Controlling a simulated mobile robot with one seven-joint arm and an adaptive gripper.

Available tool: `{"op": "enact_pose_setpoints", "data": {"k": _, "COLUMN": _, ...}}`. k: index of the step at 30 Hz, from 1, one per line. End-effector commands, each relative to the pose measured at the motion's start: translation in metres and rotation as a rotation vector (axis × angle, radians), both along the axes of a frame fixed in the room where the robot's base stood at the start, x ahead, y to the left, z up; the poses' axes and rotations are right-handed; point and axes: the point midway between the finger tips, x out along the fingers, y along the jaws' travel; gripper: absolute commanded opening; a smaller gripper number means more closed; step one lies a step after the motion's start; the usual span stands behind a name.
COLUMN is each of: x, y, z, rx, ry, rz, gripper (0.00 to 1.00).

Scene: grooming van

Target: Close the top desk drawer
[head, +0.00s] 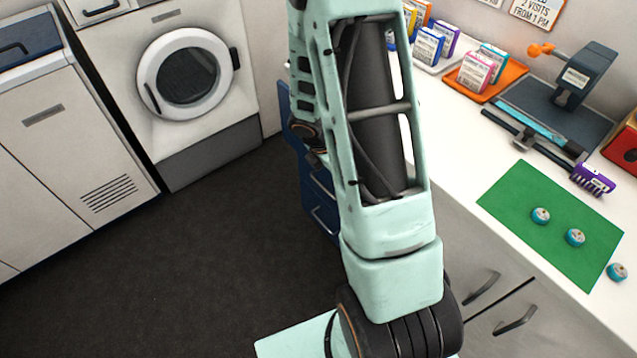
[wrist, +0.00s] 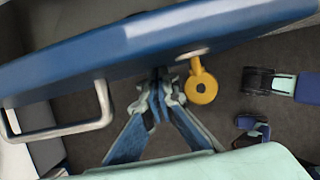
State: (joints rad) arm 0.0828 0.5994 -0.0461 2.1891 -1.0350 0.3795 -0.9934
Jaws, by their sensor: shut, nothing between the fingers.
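In the head view the blue drawer unit (head: 320,205) is mostly hidden behind my arm. A blue part (head: 286,105) sticks out left above the lower drawers, seemingly the top drawer standing open. My gripper is hidden there.
The white counter (head: 465,130) at right holds a green mat (head: 520,205) with small round tins, boxes and a purple brush (head: 592,179). A washer (head: 185,75) and a cabinet (head: 70,165) stand at left. The dark floor (head: 215,240) between is clear.

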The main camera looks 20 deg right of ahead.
Motion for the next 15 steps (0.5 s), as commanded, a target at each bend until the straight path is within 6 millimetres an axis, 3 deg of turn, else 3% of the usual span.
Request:
{"op": "enact_pose_setpoints", "data": {"k": 6, "x": 0.011, "y": -0.037, "z": 0.002, "rx": 0.0, "ry": -0.001, "rz": -0.004, "gripper": 0.0}}
{"op": "enact_pose_setpoints", "data": {"k": 15, "x": 0.016, "y": -0.057, "z": 0.0, "rx": 0.0, "ry": 0.0, "rz": -0.001, "gripper": 0.0}}
